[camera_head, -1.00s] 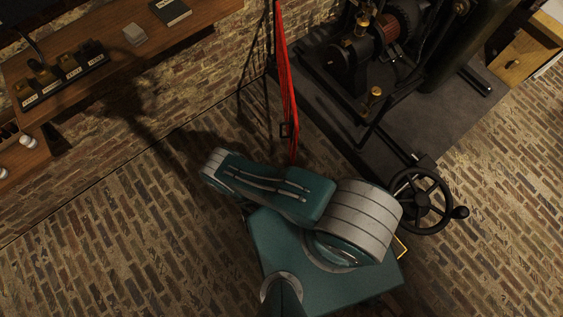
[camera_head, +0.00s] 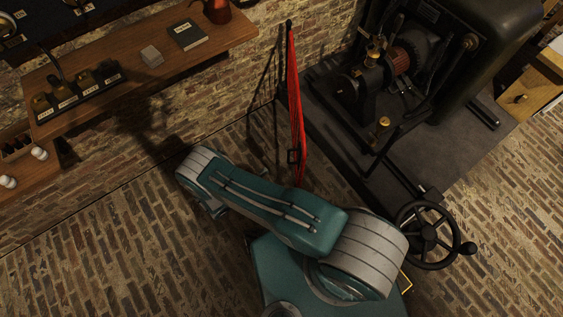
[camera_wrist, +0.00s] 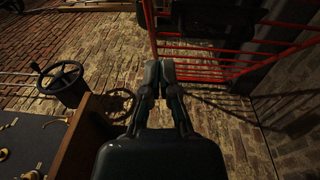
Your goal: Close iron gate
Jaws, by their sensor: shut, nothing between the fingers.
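The iron gate (camera_head: 296,110) is a red barred panel with a dark latch-like piece (camera_head: 293,156) low on its edge. In the head view it is seen nearly edge-on, standing out from the brick wall beside the machine. Its red bars also show in the wrist view (camera_wrist: 152,28), at the top, running off to the right. My gripper (camera_wrist: 159,66) is shut and empty, with its fingertips close to the gate's bars in that picture. Whether they touch the gate cannot be told. In the head view my arm hides the gripper.
A dark machine (camera_head: 400,60) stands on a plinth right of the gate, with a black handwheel (camera_head: 428,236) in front. A wooden shelf (camera_head: 120,85) with small items runs along the wall at upper left. Brick floor lies open at lower left.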

